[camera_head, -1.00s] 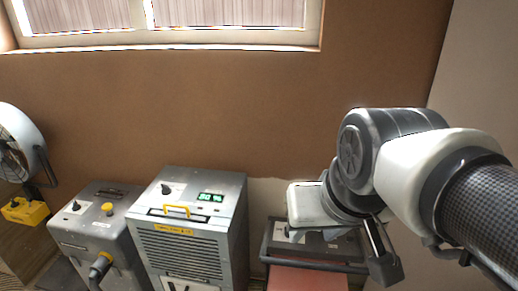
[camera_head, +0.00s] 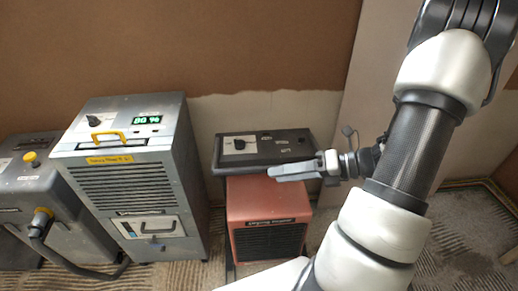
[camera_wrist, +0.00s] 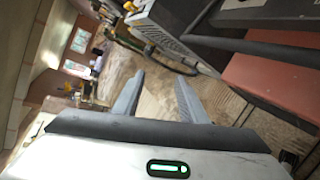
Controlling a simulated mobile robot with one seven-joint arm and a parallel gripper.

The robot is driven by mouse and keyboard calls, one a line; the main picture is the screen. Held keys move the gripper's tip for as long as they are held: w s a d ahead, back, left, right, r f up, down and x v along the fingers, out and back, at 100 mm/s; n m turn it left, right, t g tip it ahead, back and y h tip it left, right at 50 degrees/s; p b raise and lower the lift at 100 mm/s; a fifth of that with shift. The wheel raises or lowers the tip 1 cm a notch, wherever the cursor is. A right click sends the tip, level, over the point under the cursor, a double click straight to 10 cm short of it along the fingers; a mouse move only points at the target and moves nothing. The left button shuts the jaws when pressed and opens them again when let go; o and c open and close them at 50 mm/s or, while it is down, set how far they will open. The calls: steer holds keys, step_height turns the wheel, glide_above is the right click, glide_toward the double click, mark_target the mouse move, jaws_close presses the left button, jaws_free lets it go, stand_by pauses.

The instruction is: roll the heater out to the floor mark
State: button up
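The heater is a red box (camera_head: 268,211) with a dark control panel (camera_head: 262,146) and a front grille, standing on the floor by the wall. A dark bar runs along its panel's front edge. In the wrist view its red body (camera_wrist: 275,82) and the dark bar (camera_wrist: 262,48) are at the upper right. My gripper (camera_wrist: 160,82) is open, with only floor showing between its fingers. In the head view my gripper (camera_head: 285,172) is at the panel's front right, overlapping the bar; contact cannot be told. I cannot make out a floor mark.
A grey dehumidifier (camera_head: 175,188) with a green display stands left of the heater. Another grey unit (camera_head: 70,220) with a hose is farther left. A pale wall or panel (camera_head: 375,80) rises at the right. Ridged floor (camera_head: 465,240) lies open at the lower right.

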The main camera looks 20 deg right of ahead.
steer(key=s+d+f+m+t+h+b, duration=0.25)
steer(key=d+f+m+t, duration=0.45)
steer(key=d+f+m, duration=0.5)
steer(key=shift+m+h, duration=0.4)
steer(key=shift+h, duration=0.05)
steer(key=x, duration=0.6)
steer(key=r+b+x, duration=0.1)
steer(key=x, duration=0.4)
steer(key=r+b+x, duration=0.1)
steer(key=x, duration=0.5)
steer(key=shift+w+a+f, duration=0.1)
steer(key=shift+w+a, duration=0.05)
steer(key=shift+w, duration=0.35)
jaws_close()
